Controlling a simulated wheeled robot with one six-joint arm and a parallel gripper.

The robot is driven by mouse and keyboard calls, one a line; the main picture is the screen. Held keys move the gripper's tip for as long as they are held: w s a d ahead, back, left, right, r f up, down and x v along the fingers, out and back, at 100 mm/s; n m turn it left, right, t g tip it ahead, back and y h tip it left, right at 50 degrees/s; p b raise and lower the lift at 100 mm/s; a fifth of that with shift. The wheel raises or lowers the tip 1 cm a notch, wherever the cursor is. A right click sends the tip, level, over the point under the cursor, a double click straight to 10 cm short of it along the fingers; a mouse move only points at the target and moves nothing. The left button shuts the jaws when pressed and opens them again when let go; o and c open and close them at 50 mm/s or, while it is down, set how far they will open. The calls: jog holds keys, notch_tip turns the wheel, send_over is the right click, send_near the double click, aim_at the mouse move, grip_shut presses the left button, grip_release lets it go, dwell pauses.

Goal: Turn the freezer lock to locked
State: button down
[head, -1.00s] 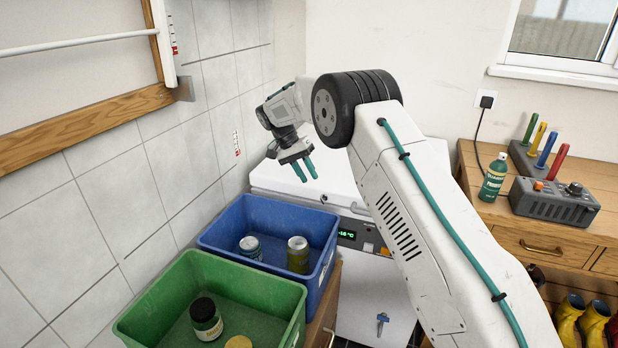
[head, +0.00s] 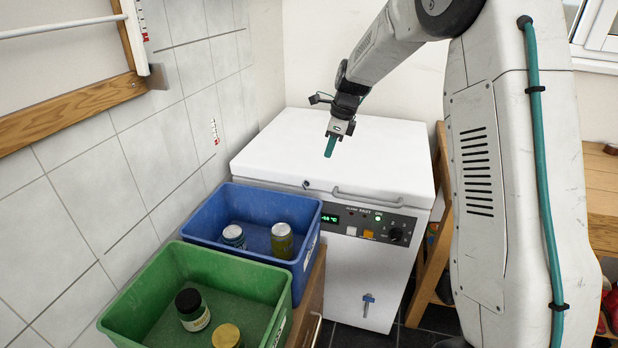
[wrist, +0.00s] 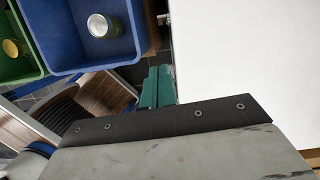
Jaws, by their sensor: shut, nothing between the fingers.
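The white chest freezer (head: 350,265) stands against the back wall with its lid (head: 280,150) down. A blue key-like lock handle (head: 368,300) sticks out low on its front panel; it looks roughly upright, with a crosspiece at the top. Its lock marks are too small to read. My gripper (head: 330,148) is above the lid, fingers pointing down, well above and behind the lock handle. The teal fingers are together and empty; they also show in the wrist view (wrist: 158,88) beside the white lid edge. The lock handle is not visible in the wrist view.
A blue crate (head: 205,215) and a green crate (head: 120,310), both holding jars or cans, stand left of the freezer front. The freezer has a display (head: 329,219) and a dial (head: 396,234). Dark floor is free before it; a wooden bench (head: 600,200) is at right.

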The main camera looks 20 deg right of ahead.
send_near(306, 186)
jog(key=shift+m, duration=0.4)
jog(key=f, duration=0.1)
jog(key=s+d+f, duration=0.1)
jog(key=f, duration=0.1)
jog(key=shift+s+d+f, duration=0.25)
jog(key=shift+s+d, duration=0.1)
jog(key=shift+w+a+f, duration=0.65)
jog(key=shift+a+f, duration=0.1)
jog(key=shift+a, duration=0.15)
jog(key=shift+w+a+f, duration=0.4)
jog(key=shift+w+a, duration=0.05)
jog(key=shift+a, duration=0.1)
jog(key=shift+a, duration=0.1)
